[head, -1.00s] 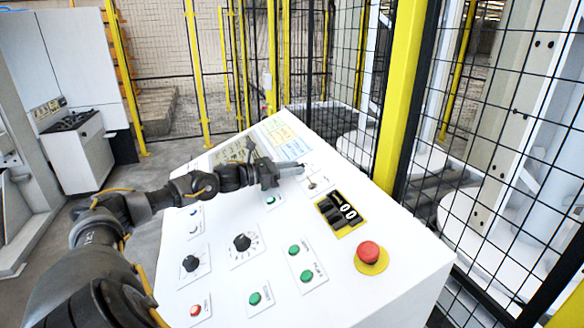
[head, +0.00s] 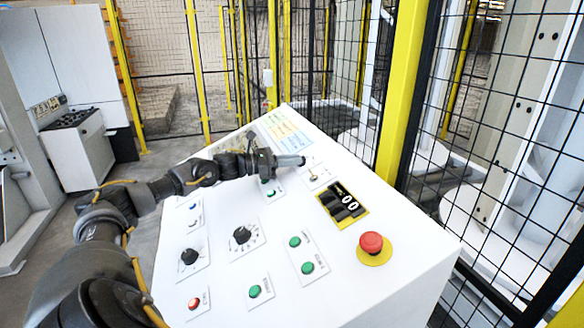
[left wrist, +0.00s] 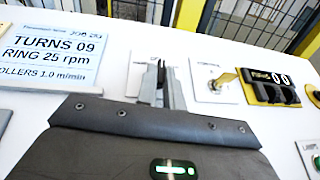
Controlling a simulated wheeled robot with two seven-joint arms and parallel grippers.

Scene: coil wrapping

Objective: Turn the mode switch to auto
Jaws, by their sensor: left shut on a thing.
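The mode switch appears to sit on the pale plate (left wrist: 140,64) at my left gripper's fingertips in the left wrist view. Its knob is mostly hidden by the fingers, so its setting cannot be read. My left gripper (left wrist: 160,84) is shut on it, with its two fingers close together. In the head view my left gripper (head: 302,160) reaches from the left over the upper part of the white control panel (head: 400,240). My right gripper is not in view.
A toggle switch (left wrist: 224,77) stands right of the fingers, beside a yellow-framed counter (head: 342,204). A red emergency button (head: 371,243), dials and several green buttons are nearer me. A mesh fence stands behind.

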